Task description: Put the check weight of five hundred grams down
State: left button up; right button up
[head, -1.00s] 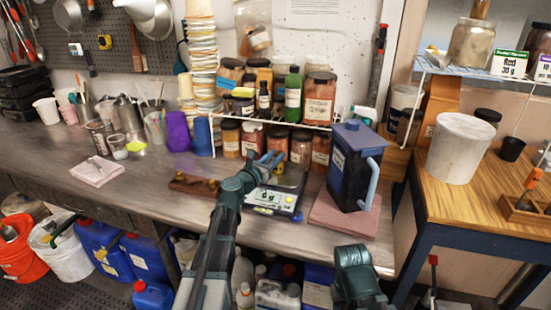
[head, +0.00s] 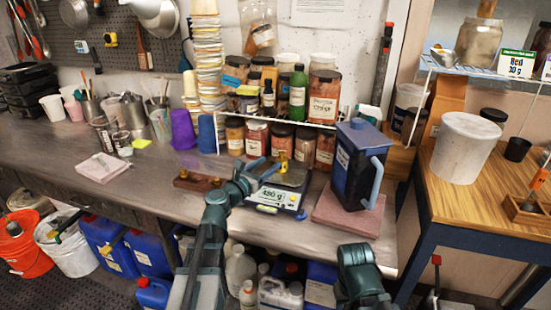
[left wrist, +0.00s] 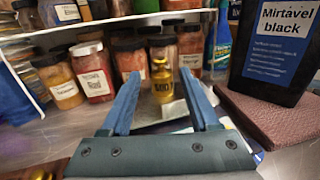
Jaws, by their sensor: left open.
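The brass check weight (head: 283,160), marked 500, stands upright on the pan of the scale (head: 278,199). The scale's display is lit and seems to read about 490 g. In the left wrist view the weight (left wrist: 162,82) shows beyond and between my fingertips, with a gap around it. My left gripper (head: 262,168) is open and empty, just left of the weight over the scale's near side. It also shows in the left wrist view (left wrist: 163,95). My right arm shows at the bottom of the head view, but its gripper does not.
A wooden weight block (head: 196,181) lies left of the scale. A dark blue jug (head: 355,165), labelled Mirtavel black, stands on a pinkish slab (head: 350,213) to the right. Jars line a wire rack (head: 300,124) close behind.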

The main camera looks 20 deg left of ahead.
pick_arm(q)
jog(key=shift+v, duration=2.25)
